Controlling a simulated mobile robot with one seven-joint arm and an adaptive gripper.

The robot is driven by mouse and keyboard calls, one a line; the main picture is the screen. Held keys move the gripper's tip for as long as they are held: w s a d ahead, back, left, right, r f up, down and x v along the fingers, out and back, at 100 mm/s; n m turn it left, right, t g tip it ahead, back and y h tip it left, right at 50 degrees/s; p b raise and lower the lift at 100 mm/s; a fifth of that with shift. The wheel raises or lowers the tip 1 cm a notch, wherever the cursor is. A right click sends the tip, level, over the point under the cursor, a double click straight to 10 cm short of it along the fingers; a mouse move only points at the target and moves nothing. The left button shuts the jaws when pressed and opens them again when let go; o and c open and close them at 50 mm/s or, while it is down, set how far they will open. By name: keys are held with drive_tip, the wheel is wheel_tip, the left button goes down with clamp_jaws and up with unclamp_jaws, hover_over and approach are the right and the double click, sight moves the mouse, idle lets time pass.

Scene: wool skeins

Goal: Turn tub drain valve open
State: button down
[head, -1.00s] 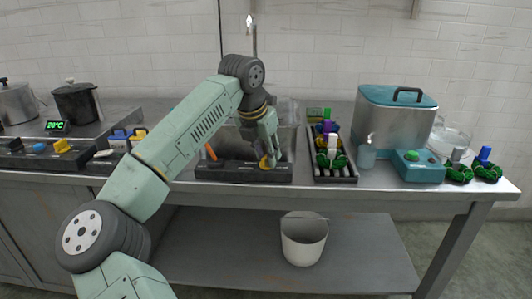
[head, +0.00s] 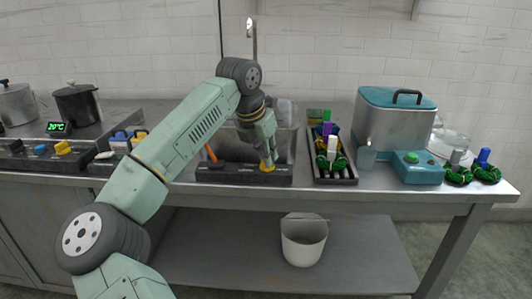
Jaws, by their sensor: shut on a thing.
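The tub (head: 235,148) is a grey metal basin set in the counter, partly hidden by my arm. A black panel (head: 235,175) runs along its front edge. A small yellow valve handle (head: 268,168) sits on the right part of this panel. My gripper (head: 267,163) points down at the panel and is shut on the yellow handle. The fingers cover part of the handle, so its exact angle is hard to tell. An orange-red stick-like thing (head: 211,154) stands at the tub's left.
A black rack (head: 333,182) with green, purple and white items stands right of the tub. Further right are a lidded teal-and-steel machine (head: 393,130), a teal box with a green button (head: 418,168) and green skeins (head: 459,174). A white bucket (head: 303,240) stands on the lower shelf.

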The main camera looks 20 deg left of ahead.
drive_tip(key=m+p, duration=0.1)
drive_tip(key=m+h+p, duration=0.1)
drive_tip(key=m, duration=0.1)
drive_tip(key=shift+r+g+p, duration=0.2)
drive_tip(key=shift+g+p, duration=0.1)
drive_tip(key=shift+p, duration=0.1)
drive_tip(key=m+h+p, duration=0.1)
drive_tip(key=m+p, duration=0.2)
drive_tip(key=shift+w+a+m+g, duration=0.1)
drive_tip(key=shift+m+g, duration=0.2)
drive_tip(key=shift+g, duration=0.1)
drive_tip(key=m+g+h+p, duration=0.1)
drive_tip(key=m+p, duration=0.2)
drive_tip(key=shift+w+f+m+g+p, duration=0.15)
drive_tip(key=shift+m+g+p, duration=0.25)
drive_tip(key=shift+m+p, duration=0.45)
drive_tip(key=shift+f+m, duration=0.15)
drive_tip(key=shift+m, duration=0.1)
drive_tip(key=c, duration=1.6)
unclamp_jaws()
drive_tip(key=shift+c, duration=0.2)
drive_tip(key=shift+b, duration=0.35)
